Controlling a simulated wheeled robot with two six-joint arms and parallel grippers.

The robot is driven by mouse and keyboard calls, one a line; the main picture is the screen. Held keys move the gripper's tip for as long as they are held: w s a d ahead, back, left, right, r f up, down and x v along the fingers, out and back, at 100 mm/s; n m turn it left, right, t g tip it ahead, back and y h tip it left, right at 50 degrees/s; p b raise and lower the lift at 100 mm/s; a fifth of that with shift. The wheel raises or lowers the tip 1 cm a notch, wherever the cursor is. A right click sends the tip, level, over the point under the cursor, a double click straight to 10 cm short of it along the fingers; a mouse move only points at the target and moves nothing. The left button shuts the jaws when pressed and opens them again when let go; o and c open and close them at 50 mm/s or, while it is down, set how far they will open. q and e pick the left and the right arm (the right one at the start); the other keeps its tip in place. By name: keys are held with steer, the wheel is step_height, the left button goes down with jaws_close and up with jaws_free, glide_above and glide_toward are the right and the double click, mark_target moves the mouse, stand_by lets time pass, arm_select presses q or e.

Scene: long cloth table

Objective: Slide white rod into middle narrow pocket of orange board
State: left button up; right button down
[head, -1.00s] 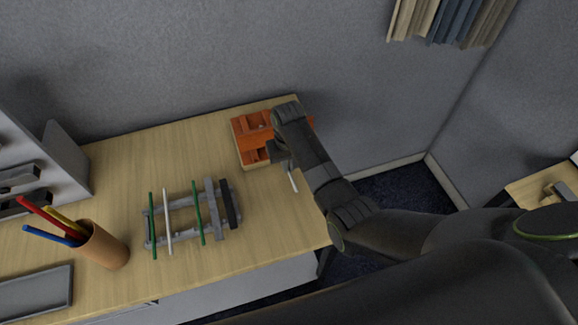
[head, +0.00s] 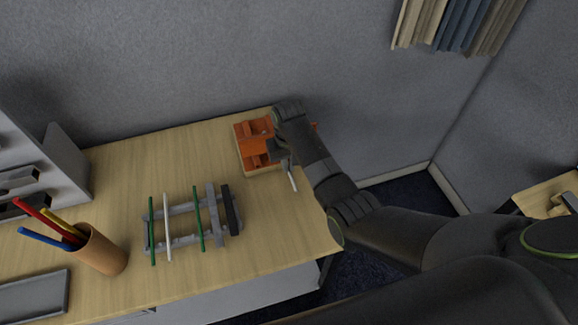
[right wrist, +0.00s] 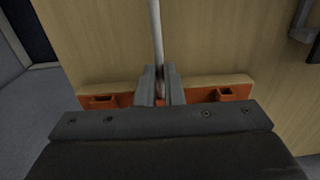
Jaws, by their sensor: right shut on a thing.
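The orange board (head: 243,131) lies at the back right of the table, partly hidden by my right arm in the head view. It also shows on both sides of the fingers in the right wrist view (right wrist: 232,94). My right gripper (head: 283,158) is over the board's right part, shut on a white rod (head: 293,180). In the right wrist view the fingers (right wrist: 160,86) clasp the rod (right wrist: 156,30), which extends away from the board over the table. The middle pocket is hidden behind the fingers, so I cannot tell whether the rod is in it. My left gripper is not visible.
A grey rack (head: 182,209) on the table holds green rods (head: 199,218) and another white rod (head: 167,228). A brown cup (head: 101,250) with coloured sticks stands at the left. The table (head: 170,155) is clear between rack and wall.

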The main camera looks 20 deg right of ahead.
steer(key=shift+w+b, duration=1.15)
steer(key=shift+w, duration=0.25)
steer(key=c, duration=1.6)
jaws_free()
steer(key=shift+o, duration=0.6)
steer(key=shift+r, duration=0.25)
step_height(320, 180, up, 17)
steer(key=p, duration=0.6)
